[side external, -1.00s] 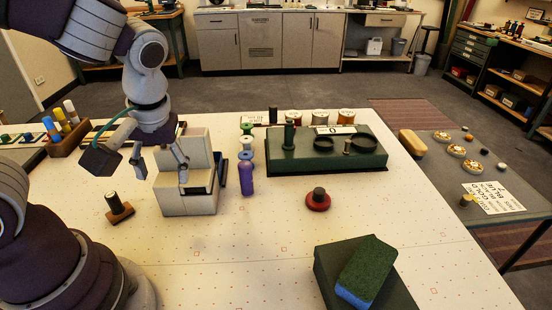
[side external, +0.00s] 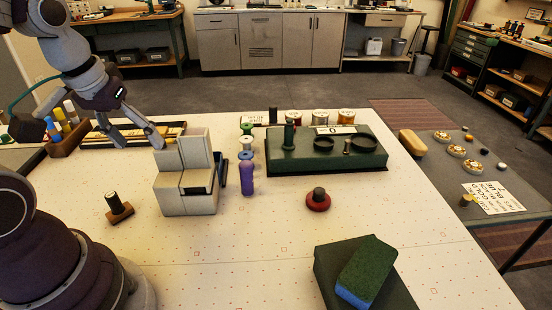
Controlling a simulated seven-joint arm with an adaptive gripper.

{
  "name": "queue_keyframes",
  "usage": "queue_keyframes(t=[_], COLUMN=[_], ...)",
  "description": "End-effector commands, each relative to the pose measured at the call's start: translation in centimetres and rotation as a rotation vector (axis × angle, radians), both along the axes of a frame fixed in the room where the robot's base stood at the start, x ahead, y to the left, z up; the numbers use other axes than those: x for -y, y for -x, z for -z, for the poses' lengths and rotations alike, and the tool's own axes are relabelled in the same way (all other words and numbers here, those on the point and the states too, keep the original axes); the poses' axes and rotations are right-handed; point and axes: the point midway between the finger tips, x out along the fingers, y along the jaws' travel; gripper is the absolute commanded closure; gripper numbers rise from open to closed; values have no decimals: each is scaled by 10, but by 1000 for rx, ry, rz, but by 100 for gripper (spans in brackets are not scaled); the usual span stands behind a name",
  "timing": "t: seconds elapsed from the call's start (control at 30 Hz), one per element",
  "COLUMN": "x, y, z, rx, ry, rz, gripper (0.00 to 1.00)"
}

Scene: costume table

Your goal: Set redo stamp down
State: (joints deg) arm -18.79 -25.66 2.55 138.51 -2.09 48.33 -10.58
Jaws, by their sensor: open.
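A small stamp-like piece (side external: 118,207) with a dark upright handle and a brown base stands on the white table, left of the grey stepped block. A round red piece with a dark knob (side external: 318,200) sits on the table to the right. I cannot tell from a label which one is the redo stamp. My gripper (side external: 138,140) is open, up and behind the grey stepped block (side external: 186,200), with one finger close to its upper left edge. I see nothing held between the fingers. Neither piece is touched by it.
A purple bottle-like piece (side external: 247,178) and several spools stand right of the block. A dark green stand with rings (side external: 300,160) is behind. A green-and-blue sponge (side external: 366,272) lies on a dark box in front. The table's centre front is clear.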

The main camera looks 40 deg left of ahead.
Motion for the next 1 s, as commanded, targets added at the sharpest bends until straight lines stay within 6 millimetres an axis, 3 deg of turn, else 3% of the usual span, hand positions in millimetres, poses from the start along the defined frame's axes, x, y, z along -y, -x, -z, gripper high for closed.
queue_keyframes(t=[0.03, 0.1, 0.2, 0.3, 0.5, 1.0], x=[-24, -53, -79, -89, -94, -103], y=[8, 22, 43, 54, 54, 51], z=[12, 27, 43, 54, 91, 151], rx=[-51, -101, -150, -174, -177, -172], ry=[36, 77, 118, 134, 137, 135], rz=[-184, -430, -679, -786, -795, -790], gripper=[43, 43, 43, 43, 43, 43])
